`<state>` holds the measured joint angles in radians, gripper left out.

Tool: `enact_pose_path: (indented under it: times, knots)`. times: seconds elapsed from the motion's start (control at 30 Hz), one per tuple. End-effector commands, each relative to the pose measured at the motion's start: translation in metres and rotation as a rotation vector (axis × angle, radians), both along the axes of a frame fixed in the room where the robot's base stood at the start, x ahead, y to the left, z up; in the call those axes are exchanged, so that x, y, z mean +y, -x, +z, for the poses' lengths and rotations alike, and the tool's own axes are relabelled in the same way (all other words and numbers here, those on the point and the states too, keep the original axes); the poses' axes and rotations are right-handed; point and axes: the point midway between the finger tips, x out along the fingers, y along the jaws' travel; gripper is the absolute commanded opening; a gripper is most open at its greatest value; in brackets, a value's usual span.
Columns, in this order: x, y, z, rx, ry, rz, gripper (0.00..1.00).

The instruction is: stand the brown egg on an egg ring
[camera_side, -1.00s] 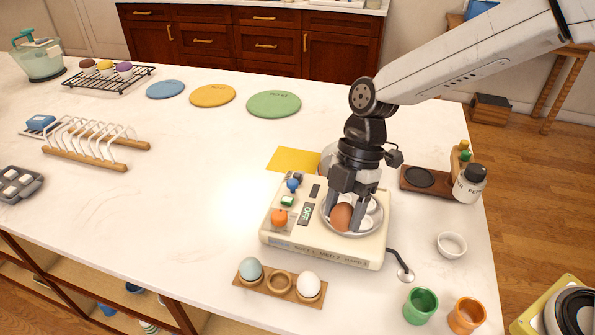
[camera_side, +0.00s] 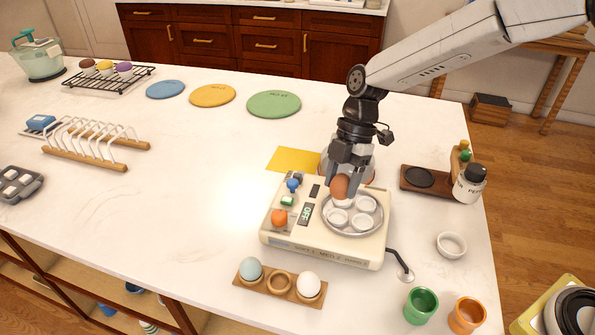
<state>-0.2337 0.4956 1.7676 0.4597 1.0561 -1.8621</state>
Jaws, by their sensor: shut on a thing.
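The brown egg (camera_side: 340,187) is held in my gripper (camera_side: 347,180), which is shut on it. The egg is raised over the back left part of the cooker's round metal tray (camera_side: 357,231). The tray shows several white round egg rings, such as the front left one (camera_side: 338,218), and those in plain sight are empty. My gripper hides the back of the tray. In front of the cooker, a wooden egg holder (camera_side: 265,287) carries a pale blue egg (camera_side: 251,268) on the left and a white egg (camera_side: 308,284) on the right. Its middle ring (camera_side: 279,282) is empty.
The cream cooker (camera_side: 325,256) has coloured knobs on its left and a cord at its right. A green cup (camera_side: 420,305), an orange cup (camera_side: 467,315), a white bowl (camera_side: 451,245) and a pepper jar (camera_side: 469,184) stand to the right.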

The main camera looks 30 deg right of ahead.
Motion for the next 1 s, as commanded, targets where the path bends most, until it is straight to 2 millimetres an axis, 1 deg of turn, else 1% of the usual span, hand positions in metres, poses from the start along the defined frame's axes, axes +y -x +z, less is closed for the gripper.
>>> enact_pose_path:
  times: [0.6, 0.8, 1.0]
  knots:
    - [0.000, 0.000, -0.039, 0.002, 0.000, -0.002, 0.44]
    - [0.000, 0.000, -0.045, 0.000, 0.000, -0.001, 0.44]
    - [0.000, 0.000, -0.046, 0.000, 0.000, -0.001, 0.44]
